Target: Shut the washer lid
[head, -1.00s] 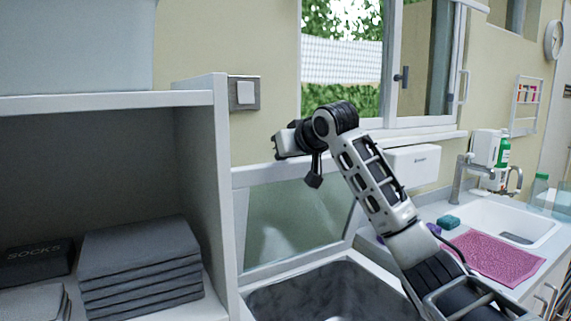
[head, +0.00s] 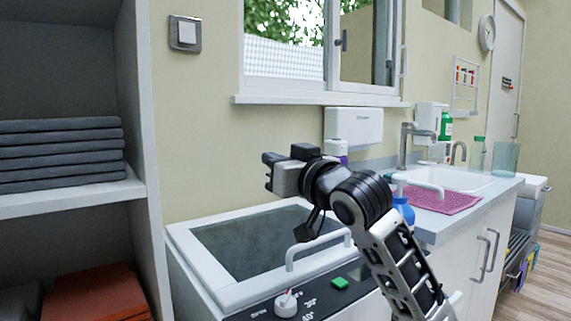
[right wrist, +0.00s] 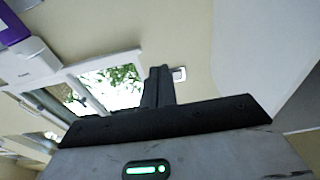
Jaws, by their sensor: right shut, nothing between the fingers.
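The washer lid (head: 205,290), a white frame around a grey see-through panel, lies down over the top of the washer in the head view. A white bar handle (head: 318,247) stands at its front edge. I cannot tell whether a thin gap is left under the lid. My right gripper (head: 268,172) is shut and empty, in the air above the lid and apart from it. In the right wrist view its fingers (right wrist: 158,86) are together, pointing toward the wall and window. My right forearm hides part of the washer's front right. My left gripper is not in view.
A control panel with a white knob (head: 286,304) and a green button (head: 340,283) runs along the washer's front. Shelves with folded grey towels (head: 60,152) stand at left. A counter with a sink (head: 455,180) and pink mat (head: 440,199) lies at right.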

